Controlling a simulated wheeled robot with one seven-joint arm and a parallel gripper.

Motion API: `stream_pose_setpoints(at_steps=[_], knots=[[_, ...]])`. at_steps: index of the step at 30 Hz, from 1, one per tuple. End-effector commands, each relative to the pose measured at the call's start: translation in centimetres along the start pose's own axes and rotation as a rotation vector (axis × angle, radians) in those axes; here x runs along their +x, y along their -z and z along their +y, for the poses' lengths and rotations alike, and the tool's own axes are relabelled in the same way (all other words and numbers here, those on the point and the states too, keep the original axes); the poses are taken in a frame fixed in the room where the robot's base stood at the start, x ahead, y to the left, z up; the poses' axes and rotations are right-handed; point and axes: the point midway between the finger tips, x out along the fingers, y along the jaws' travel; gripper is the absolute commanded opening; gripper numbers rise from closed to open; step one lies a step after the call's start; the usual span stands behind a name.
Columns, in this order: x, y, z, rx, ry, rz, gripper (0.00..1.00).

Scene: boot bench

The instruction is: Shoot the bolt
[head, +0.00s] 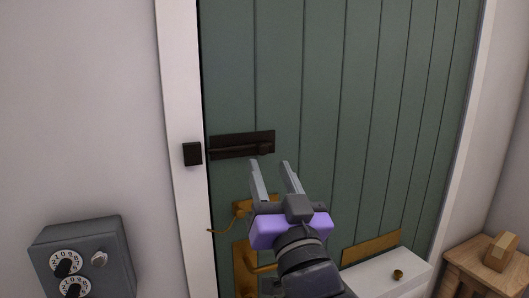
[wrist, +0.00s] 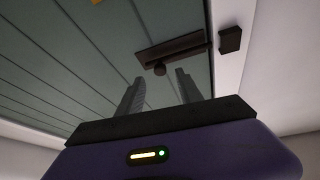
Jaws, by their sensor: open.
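A dark bolt (head: 232,147) is mounted level on the green door, near its left edge. A narrow gap shows between the plate and the keeper. My gripper (head: 270,163) is open and empty, just below the bolt's right end in the head view.
Below the bolt are a brass chain fitting (head: 241,207) and a brass handle plate (head: 245,270), partly behind my arm. A grey box with dials (head: 82,255) is on the left wall. A white cabinet (head: 385,284) and wooden table (head: 478,262) stand lower right.

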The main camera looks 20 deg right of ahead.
Motion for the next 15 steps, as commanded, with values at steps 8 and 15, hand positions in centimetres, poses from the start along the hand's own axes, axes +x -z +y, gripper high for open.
stream_pose_setpoints(at_steps=[8, 15], knots=[[4.1, 0.2, 0.0, -0.002, 0.000, 0.001, 0.43], [5.2, 0.0, 0.0, -0.001, 0.001, 0.000, 0.43]])
